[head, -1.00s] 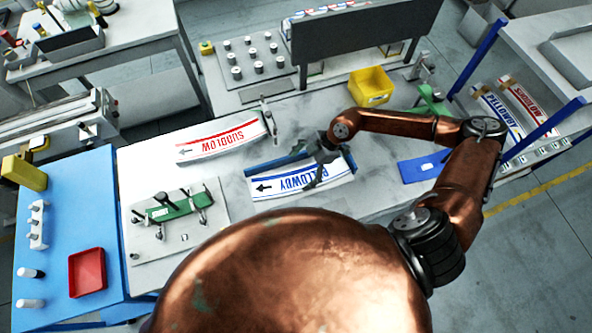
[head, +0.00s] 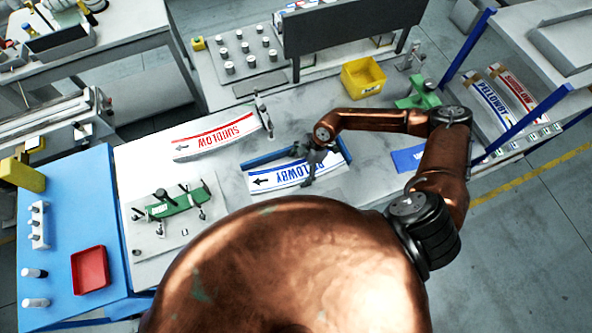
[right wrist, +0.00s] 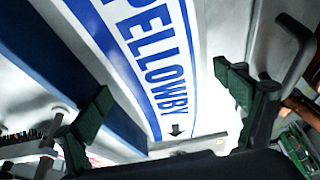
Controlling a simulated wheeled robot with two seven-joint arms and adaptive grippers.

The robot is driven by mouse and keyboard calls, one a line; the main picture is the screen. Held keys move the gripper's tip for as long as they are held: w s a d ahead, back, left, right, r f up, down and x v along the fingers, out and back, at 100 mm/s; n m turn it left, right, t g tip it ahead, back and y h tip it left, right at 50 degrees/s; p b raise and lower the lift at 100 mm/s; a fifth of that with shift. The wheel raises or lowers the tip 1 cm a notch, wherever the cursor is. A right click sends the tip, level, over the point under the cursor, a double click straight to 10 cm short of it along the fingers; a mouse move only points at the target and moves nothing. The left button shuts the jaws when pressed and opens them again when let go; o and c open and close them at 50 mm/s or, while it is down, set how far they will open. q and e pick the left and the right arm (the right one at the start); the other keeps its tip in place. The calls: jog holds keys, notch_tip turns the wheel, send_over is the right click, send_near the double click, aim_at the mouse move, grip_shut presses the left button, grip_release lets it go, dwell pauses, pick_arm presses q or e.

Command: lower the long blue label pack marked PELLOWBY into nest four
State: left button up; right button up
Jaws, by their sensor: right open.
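The long PELLOWBY label pack (head: 282,179), white with blue stripes and blue lettering, lies flat on the grey bench. Its arrow end points left in the head view. In the right wrist view the pack (right wrist: 145,62) runs beyond the fingers, its arrow end nearest. My right gripper (head: 311,163) is over the pack's middle in the head view. The same gripper (right wrist: 168,92) has its green-padded fingers wide apart in the right wrist view, one either side of the pack, with nothing clamped. A blue bar (head: 265,158) runs along the pack's far side. I see no nest number. My left gripper is not in view.
A red-lettered SUDDLOW pack (head: 215,136) lies to the left. A green clamp fixture (head: 175,203) stands on a plate at the front left. A yellow bin (head: 363,76) and blue sheet (head: 407,158) are to the right. More packs (head: 490,103) lie on the right-hand rack.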

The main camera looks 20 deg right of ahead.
jog(key=c, duration=1.8)
